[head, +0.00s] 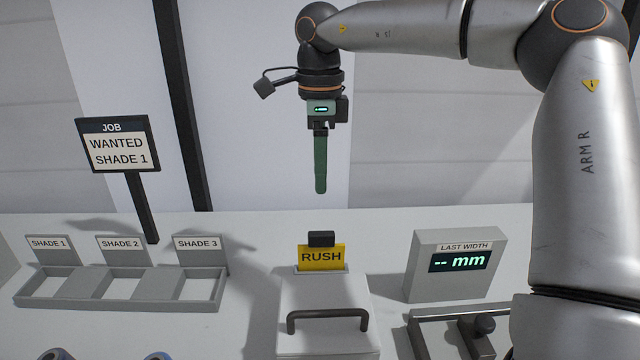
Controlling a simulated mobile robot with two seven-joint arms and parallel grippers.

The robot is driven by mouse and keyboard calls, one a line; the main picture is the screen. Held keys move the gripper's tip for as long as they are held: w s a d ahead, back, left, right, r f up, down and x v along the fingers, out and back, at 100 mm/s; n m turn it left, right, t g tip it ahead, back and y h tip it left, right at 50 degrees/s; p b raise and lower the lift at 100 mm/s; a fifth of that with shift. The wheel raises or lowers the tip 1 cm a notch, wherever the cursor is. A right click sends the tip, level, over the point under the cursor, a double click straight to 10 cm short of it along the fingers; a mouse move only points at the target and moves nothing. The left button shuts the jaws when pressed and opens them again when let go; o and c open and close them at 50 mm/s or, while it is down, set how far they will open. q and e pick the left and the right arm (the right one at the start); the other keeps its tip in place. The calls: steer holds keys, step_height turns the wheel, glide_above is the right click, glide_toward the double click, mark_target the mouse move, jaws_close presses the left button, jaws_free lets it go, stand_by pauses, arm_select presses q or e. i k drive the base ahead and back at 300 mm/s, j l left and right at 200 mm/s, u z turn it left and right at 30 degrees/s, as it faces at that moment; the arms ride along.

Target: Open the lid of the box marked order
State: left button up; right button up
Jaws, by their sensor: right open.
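A light grey box (325,342) with a dark bar handle (327,315) on its lid stands at the bottom centre. Its lid is down, and I see no word "order" on the part in view. A yellow card (321,257) reading "RUSH", with a dark block (321,239) at its top, stands upright at the back of the box. My right gripper (320,188) points down above and behind the box, clear of the card and handle. It is open and empty; its green fingers line up edge-on. My left gripper is out of view.
A tray (120,303) with slots labelled SHADE 1 to 3 sits left, below a "WANTED SHADE 1" sign (118,145). A "LAST WIDTH" display (458,265) and a dark-railed fixture (440,335) stand right. Rounded blue-grey objects (158,355) are cut off bottom left.

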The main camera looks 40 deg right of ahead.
mark_target(329, 314)
steer(key=k+j, duration=1.15)
steer(key=j, duration=0.3)
